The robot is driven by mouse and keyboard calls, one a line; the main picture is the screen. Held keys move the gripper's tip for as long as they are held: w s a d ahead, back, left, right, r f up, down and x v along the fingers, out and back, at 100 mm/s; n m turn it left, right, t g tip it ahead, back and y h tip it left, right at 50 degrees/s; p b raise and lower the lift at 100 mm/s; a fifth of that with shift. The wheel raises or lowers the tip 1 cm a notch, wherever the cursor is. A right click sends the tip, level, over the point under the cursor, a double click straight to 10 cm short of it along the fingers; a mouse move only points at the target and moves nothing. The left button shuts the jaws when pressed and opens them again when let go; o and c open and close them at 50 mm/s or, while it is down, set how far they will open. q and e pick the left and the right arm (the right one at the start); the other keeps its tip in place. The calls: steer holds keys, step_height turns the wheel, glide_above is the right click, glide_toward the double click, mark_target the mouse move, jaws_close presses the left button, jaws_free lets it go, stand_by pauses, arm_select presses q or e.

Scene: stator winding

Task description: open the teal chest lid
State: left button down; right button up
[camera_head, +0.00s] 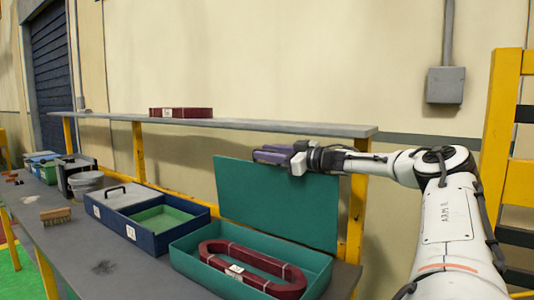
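The teal chest (190,262) stands on the grey workbench at the lower middle. Its lid (278,205) is raised and stands nearly upright at the back of the chest, leaning slightly back. A dark red oval coil (255,266) with pale bands and a white label lies inside the open chest. My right gripper (268,156) reaches in from the right, at the upper edge of the lid. Its dark purplish fingers point left; the gap between them is not clear, and I cannot tell whether they touch the lid. My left gripper is out of view.
A blue box (110,222) with a grey lid and green tray stands left of the chest. A shelf (230,124) above carries a dark red coil (181,112). A brush (55,216) and a grey bucket (86,183) are farther left. The bench front (110,270) is clear.

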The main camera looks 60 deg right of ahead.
steer(key=shift+a+r, duration=0.1)
steer(key=shift+s, duration=0.1)
steer(key=s+b, duration=0.1)
steer(key=s, duration=0.1)
steer(key=s+a+b, duration=0.1)
steer(key=s, duration=0.2)
steer(key=s+b, duration=0.1)
steer(key=s, duration=0.2)
steer(key=shift+s+a+b, duration=0.2)
steer(key=shift+s+b, duration=0.05)
steer(key=shift+b, duration=0.05)
steer(key=shift+s+a, duration=0.1)
steer(key=shift+s, duration=0.6)
